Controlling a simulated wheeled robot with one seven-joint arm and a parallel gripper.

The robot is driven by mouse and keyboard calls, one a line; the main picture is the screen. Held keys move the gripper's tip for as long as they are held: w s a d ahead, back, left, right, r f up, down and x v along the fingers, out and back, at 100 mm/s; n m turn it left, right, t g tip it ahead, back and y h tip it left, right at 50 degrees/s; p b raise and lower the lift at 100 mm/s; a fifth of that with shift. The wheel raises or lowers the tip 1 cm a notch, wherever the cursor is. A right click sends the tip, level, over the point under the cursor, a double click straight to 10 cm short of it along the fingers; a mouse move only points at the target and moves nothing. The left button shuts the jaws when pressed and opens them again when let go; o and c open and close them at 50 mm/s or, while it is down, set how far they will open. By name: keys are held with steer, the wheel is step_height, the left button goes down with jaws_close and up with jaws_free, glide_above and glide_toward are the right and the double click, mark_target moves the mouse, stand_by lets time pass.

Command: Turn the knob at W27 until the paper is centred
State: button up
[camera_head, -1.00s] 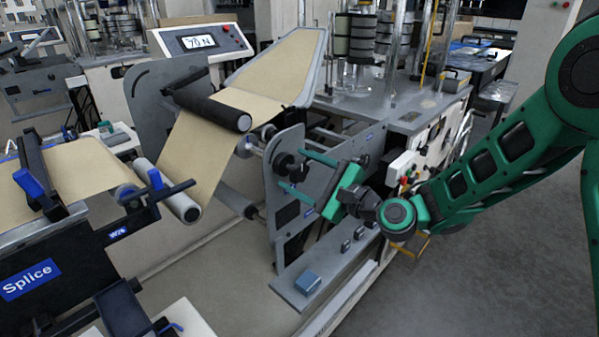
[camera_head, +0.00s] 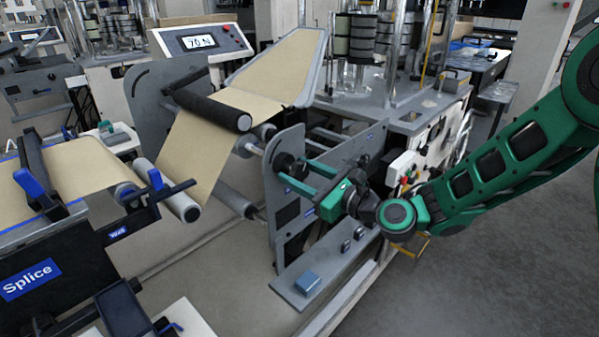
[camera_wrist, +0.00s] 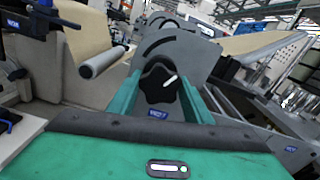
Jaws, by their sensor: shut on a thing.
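The black lobed knob (camera_wrist: 160,86) with a white mark sits on a grey side plate, above a small blue label in the wrist view that looks like W27. In the head view the knob (camera_head: 286,163) is partly behind a finger. My green gripper (camera_head: 296,172) is shut on the knob, one finger on each side; the wrist view shows this grip too (camera_wrist: 161,93). The brown paper (camera_head: 207,140) runs down from a black roller to a lower grey roller, then left across the splice table. I cannot tell whether it is centred.
A tension display (camera_head: 198,42) reads 70 N. A grey ledge (camera_head: 312,268) with small blue and dark parts lies below my gripper. The splice unit (camera_head: 50,270) stands at left. Open floor (camera_head: 470,270) lies at right.

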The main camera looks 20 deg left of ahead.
steer(key=m, duration=0.5)
steer(key=shift+w+d+r+m, duration=0.2)
steer(key=shift+w+r+m, duration=0.05)
steer(key=shift+w+m, duration=0.15)
steer(key=m, duration=0.5)
steer(key=shift+f, duration=0.1)
steer(key=o, duration=1.1)
steer(key=shift+c, duration=0.2)
steer(key=shift+s, duration=0.15)
steer(key=shift+v, duration=3.45)
steer(key=shift+s+a, duration=0.1)
steer(key=shift+s, duration=0.1)
